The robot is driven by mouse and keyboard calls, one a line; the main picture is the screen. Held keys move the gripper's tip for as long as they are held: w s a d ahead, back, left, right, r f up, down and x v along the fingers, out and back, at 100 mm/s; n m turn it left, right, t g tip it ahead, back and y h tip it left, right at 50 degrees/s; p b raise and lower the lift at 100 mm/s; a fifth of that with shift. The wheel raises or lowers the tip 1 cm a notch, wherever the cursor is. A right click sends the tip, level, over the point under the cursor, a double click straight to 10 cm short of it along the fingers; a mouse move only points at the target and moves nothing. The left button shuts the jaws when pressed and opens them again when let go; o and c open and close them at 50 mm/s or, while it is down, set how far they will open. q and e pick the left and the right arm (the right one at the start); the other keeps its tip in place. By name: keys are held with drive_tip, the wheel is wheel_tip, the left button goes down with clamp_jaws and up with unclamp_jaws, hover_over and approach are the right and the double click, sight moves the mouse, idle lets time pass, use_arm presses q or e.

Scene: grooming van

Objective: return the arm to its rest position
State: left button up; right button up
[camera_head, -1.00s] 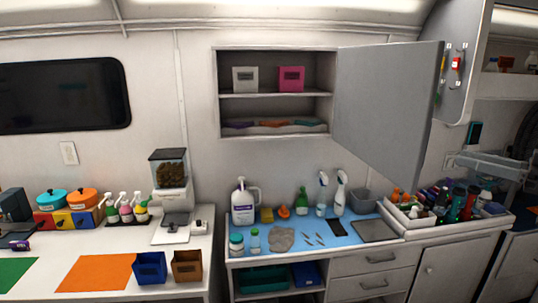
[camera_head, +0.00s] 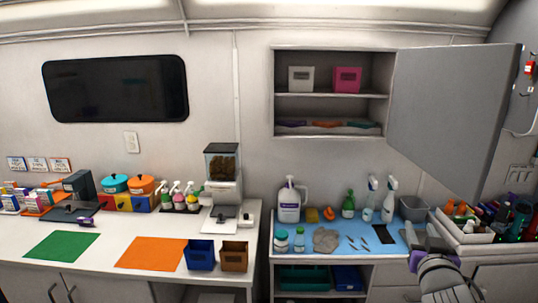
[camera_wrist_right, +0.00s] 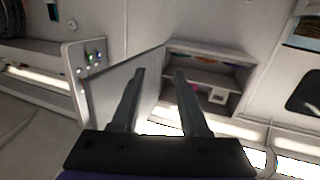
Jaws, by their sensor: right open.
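My right gripper (camera_head: 426,238) shows at the lower right of the head view, in front of the blue-matted counter (camera_head: 335,241). In the right wrist view its two fingers (camera_wrist_right: 157,98) stand apart with nothing between them. The wrist view looks toward the wall cabinet (camera_wrist_right: 215,75) and its open door (camera_wrist_right: 115,85), tilted in the picture. In the head view the cabinet (camera_head: 332,47) stands open, with a white bin (camera_head: 301,79) and a pink bin (camera_head: 347,80) on its upper shelf. My left gripper is not in view.
The open cabinet door (camera_head: 455,115) juts out above the right gripper. A crate of bottles (camera_head: 465,236) stands at the right. Spray bottles (camera_head: 389,199) and a white jug (camera_head: 290,203) stand on the counter. The left counter holds a green mat (camera_head: 62,246) and an orange mat (camera_head: 151,253).

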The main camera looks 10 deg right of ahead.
drive_tip(key=s+a+f+n+g+y, duration=0.1)
drive_tip(key=s+a+f+g+y, duration=0.1)
drive_tip(key=s+a+f, duration=0.4)
drive_tip(key=s+a+f+n+g+y, duration=0.2)
drive_tip(key=s+a+f, duration=0.4)
drive_tip(key=f, duration=0.8)
drive_tip(key=s+a+f+n+g+y, duration=0.2)
drive_tip(key=s+a+f+g, duration=0.4)
drive_tip(key=a+f, duration=0.4)
drive_tip(key=shift+s+a+f+y, duration=0.15)
drive_tip(key=shift+a+f+y, duration=0.15)
drive_tip(key=shift+a+y, duration=0.6)
drive_tip(key=shift+d, duration=0.1)
idle(0.7)
